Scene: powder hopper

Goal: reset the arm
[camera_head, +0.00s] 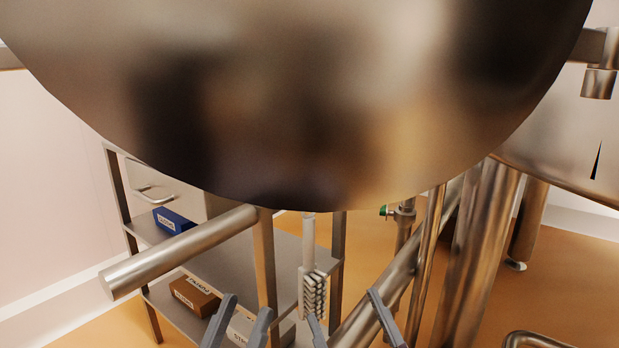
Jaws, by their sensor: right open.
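My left gripper (240,316) is at the bottom edge, left of centre. Its two grey fingers stand apart, and a pale labelled box (239,331) shows between them, seemingly on the shelf behind. My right gripper (343,304) is at the bottom edge, right of centre. Its fingers are spread wide with nothing held between them. A brush (312,292) with a pale handle and dark-and-light bristles is upright just above the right gripper's left finger. I cannot tell whether they touch. Both arms are out of frame below.
A large steel vessel (300,100) fills the top. A steel pipe (180,252) juts left below it. A shelf unit (290,262) holds a blue box (173,221) and a brown box (194,297). Steel legs and pipes (478,255) crowd the right. Orange floor (570,290) is open at right.

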